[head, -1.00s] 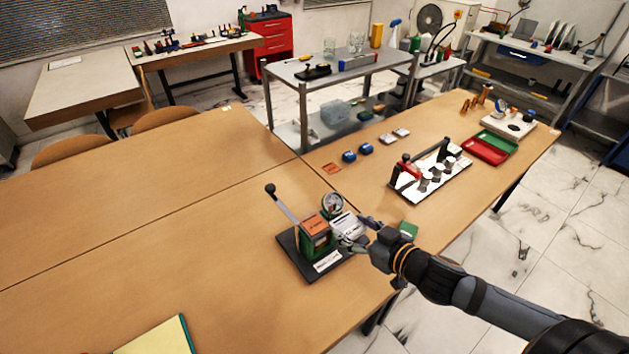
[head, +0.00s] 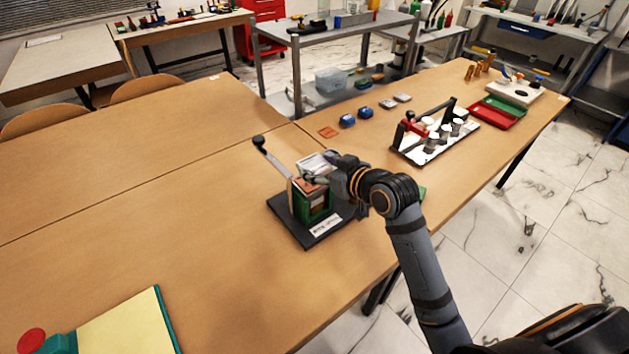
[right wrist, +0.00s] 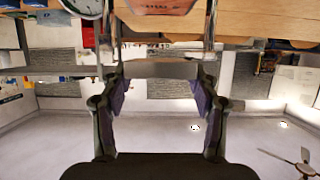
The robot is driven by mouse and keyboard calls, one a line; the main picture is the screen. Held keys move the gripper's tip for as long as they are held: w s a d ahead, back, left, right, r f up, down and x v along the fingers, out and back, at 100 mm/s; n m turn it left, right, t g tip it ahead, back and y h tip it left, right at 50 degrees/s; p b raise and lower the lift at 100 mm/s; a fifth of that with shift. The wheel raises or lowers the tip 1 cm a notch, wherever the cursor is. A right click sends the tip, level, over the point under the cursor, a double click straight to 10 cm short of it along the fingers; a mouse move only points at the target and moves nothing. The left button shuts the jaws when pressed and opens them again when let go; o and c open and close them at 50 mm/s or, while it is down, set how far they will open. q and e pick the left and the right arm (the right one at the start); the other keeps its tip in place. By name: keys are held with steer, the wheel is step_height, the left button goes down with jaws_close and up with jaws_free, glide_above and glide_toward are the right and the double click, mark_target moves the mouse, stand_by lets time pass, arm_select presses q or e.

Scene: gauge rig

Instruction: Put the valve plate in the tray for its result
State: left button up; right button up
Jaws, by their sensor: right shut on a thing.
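The valve plate looks like the silver-grey flat piece (head: 318,163) at the far side of the green test rig (head: 316,207) in the head view. My right gripper (head: 330,174) is shut on it; in the right wrist view the grey piece (right wrist: 160,69) spans between the two fingers. The rig has a black base, an orange-topped block and a raised lever. Its gauge (right wrist: 84,6) is cut off in the right wrist view and hidden in the head view; I cannot read it. A green tray (head: 508,104) and a red tray (head: 494,118) lie at the table's far right. My left gripper is not in view.
A white rack with grey cylinders and a red clamp (head: 436,140) stands between the rig and trays. Blue blocks (head: 356,118) and an orange card (head: 328,132) lie behind. A yellow-and-green folder (head: 125,325) is at front left. The left tabletop is clear.

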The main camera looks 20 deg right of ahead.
mark_target(314, 185)
steer(key=shift+w+a+f, duration=0.2)
steer(key=shift+w+f, duration=0.5)
steer(key=shift+f, duration=0.2)
steer(key=f, duration=0.1)
steer(key=w+f+p, duration=0.1)
steer(key=f, duration=0.1)
steer(key=shift+a+f, duration=0.2)
steer(key=shift+s+f, duration=0.15)
steer(key=shift+f, duration=0.1)
steer(key=o, duration=1.3)
steer(key=shift+c, duration=0.2)
steer(key=shift+f, duration=0.1)
